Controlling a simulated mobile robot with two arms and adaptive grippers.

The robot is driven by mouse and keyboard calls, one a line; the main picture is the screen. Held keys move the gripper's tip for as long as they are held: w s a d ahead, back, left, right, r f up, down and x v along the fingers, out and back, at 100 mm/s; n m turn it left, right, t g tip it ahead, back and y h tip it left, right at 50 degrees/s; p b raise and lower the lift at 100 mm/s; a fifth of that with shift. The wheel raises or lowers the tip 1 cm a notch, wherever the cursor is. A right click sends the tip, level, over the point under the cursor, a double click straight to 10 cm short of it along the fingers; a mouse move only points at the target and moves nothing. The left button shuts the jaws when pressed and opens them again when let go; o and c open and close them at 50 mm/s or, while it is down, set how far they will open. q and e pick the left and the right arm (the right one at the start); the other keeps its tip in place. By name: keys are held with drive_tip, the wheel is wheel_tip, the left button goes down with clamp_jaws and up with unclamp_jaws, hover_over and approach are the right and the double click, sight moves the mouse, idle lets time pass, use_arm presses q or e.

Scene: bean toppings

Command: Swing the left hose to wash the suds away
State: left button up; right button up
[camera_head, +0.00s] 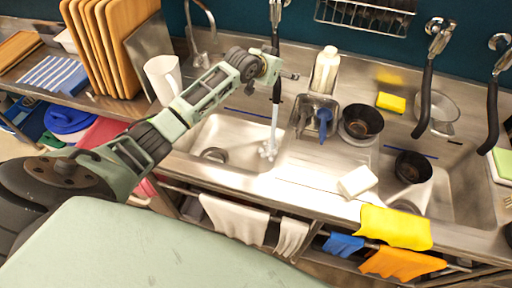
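The left hose (276,92) hangs over the left sink (228,136) with its dark handle pointing down. A stream of water (274,120) falls from it to a small white patch, perhaps suds or splash (267,151), at the right side of the basin floor. My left gripper (276,74) reaches in from the left, and its fingers appear closed around the hose handle. The fingers partly hide the handle. My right gripper is not in view.
A white jug (163,79) and upright wooden boards (106,45) stand left of the sink. A caddy (314,117), white bottle (325,70) and black bowl (361,121) stand right of it. Two more hoses (424,92) (492,115) hang at the right sink.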

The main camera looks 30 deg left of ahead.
use_arm(q)
drive_tip(key=shift+s+d+r+p, duration=0.1)
drive_tip(key=shift+r+p, duration=0.1)
drive_tip(key=shift+p, duration=0.15)
drive_tip(key=p+v, duration=0.2)
drive_tip(key=p, duration=0.1)
drive_tip(key=shift+s+r, duration=0.2)
drive_tip(key=shift+r, duration=0.1)
drive_tip(key=v, duration=0.6)
drive_tip(key=shift+s+f+p, duration=0.1)
drive_tip(key=shift+f+p, duration=0.05)
drive_tip(key=shift+p, duration=0.15)
drive_tip(key=shift+f, duration=0.1)
